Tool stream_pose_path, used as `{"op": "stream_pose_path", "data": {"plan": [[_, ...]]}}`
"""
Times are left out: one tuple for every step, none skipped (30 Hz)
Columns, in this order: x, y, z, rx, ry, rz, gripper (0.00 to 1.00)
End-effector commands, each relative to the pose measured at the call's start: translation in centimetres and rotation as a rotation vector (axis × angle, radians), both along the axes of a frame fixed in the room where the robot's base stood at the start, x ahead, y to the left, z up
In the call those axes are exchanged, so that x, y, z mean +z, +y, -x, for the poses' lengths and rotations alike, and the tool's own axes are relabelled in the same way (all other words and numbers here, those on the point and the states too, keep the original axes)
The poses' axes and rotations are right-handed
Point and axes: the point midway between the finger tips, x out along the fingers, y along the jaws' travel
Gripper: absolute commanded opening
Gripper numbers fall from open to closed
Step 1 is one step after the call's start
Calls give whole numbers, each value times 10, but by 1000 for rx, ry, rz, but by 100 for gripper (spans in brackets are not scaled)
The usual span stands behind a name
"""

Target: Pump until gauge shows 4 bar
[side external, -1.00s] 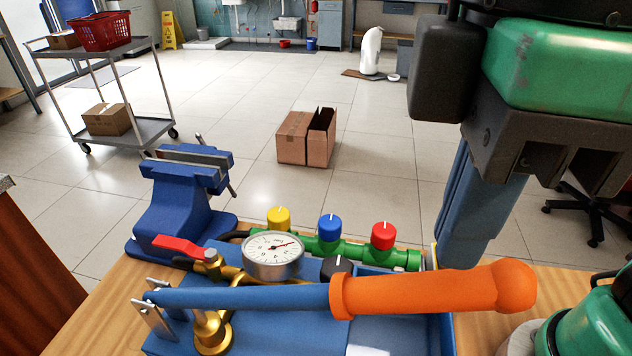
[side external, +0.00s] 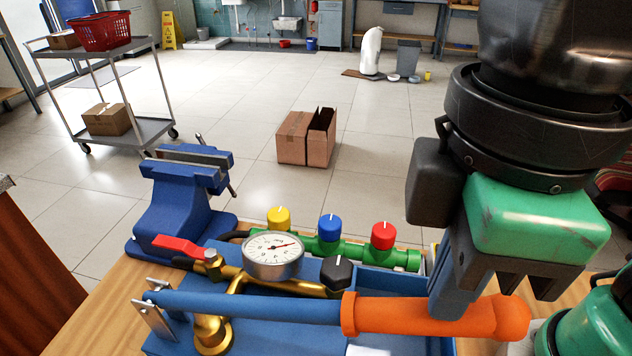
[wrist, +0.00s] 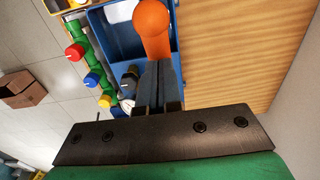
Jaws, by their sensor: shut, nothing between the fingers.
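The blue pump lever (side external: 250,306) with its orange grip (side external: 400,315) lies nearly level, sloping slightly down to the right, over the blue pump tank (side external: 265,338). The round white gauge (side external: 273,255) stands behind the lever. Its red needle points right and slightly up; the numbers are too small to read. My gripper (side external: 453,308) is shut and empty, fingers pointing down at the orange grip and seemingly touching its top. In the wrist view, the closed fingertips (wrist: 158,66) lie over the orange grip (wrist: 152,22).
Red, blue and yellow knobs (side external: 383,236) on a green manifold and a black knob (side external: 337,272) stand behind the lever. A red-handled valve (side external: 178,247) and blue vise (side external: 180,205) are left. A green object (side external: 595,315) stands close at the right edge.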

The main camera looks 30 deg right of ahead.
Motion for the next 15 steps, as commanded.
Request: {"op": "stream_pose_path", "data": {"plan": [[-7,-1,1,0,0,0,0],[-11,-1,1,0,0,0,0],[-16,-2,2,1,0,0,0],[-20,-2,2,1,0,0,0],[-24,-3,3,1,0,0,0],[-29,-3,3,1,0,0,0],[-33,-4,4,1,0,0,0],[-37,-4,4,1,0,0,0],[-42,-5,5,1,0,0,0],[-46,-5,5,1,0,0,0],[-49,-6,6,1,0,0,0],[-54,-6,6,1,0,0,0],[-58,-7,7,1,0,0,0],[-62,-7,7,1,0,0,0],[-67,-8,8,1,0,0,0]]}}
